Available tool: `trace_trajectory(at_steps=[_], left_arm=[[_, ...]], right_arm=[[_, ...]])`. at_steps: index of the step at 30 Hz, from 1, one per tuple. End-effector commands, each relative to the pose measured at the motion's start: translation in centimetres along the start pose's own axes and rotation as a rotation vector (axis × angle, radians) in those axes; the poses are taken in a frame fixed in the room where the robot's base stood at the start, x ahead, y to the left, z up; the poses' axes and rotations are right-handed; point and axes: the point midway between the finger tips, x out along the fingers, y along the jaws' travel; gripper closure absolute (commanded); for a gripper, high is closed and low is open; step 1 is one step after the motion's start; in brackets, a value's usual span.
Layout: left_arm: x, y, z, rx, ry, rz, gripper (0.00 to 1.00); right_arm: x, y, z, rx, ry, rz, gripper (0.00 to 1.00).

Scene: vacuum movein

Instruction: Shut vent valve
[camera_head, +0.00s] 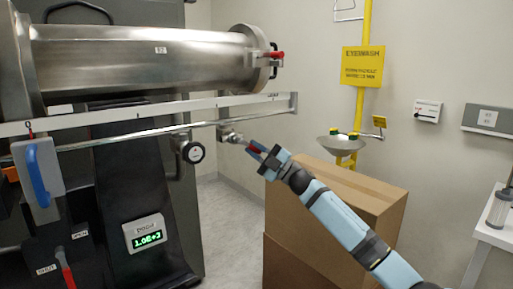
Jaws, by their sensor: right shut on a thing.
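The vent valve (230,135) is a small metal fitting at the right end of a thin pipe, below the large steel cylinder. A short red handle (254,148) shows beside it, between the fingers of my right gripper (257,150). My right gripper is shut on this red handle. The gripper hides part of the handle, so its exact angle is hard to tell. My right arm reaches in from the lower right. My left gripper is not in view.
A steel cylinder (140,58) with a red-handled clamp lies above a white rail (160,108). A round dial (193,152) hangs left of the valve. A readout (145,235) shows 1.0E+3. Cardboard boxes (370,205) stand behind my arm, near a yellow eyewash (341,143).

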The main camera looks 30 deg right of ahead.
Motion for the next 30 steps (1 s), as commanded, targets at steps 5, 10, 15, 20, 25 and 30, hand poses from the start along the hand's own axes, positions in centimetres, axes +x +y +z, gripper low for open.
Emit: trace_trajectory(at_steps=[5,10,15,20,25,30], left_arm=[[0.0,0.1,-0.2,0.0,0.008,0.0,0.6],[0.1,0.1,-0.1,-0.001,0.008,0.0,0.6],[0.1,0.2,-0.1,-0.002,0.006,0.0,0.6],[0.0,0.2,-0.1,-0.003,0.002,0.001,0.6],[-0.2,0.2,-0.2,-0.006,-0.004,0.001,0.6],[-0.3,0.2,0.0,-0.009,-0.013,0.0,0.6]], right_arm=[[-0.1,-1.2,-0.2,0.123,-0.034,0.12,1.0],[0.0,-2.0,-0.5,0.236,-0.064,0.233,1.0],[0.1,-2.8,-0.9,0.349,-0.096,0.346,1.0],[0.4,-3.4,-1.4,0.452,-0.126,0.449,1.0],[0.7,-3.9,-1.8,0.552,-0.153,0.549,1.0],[1.0,-4.3,-2.2,0.631,-0.177,0.629,1.0]])
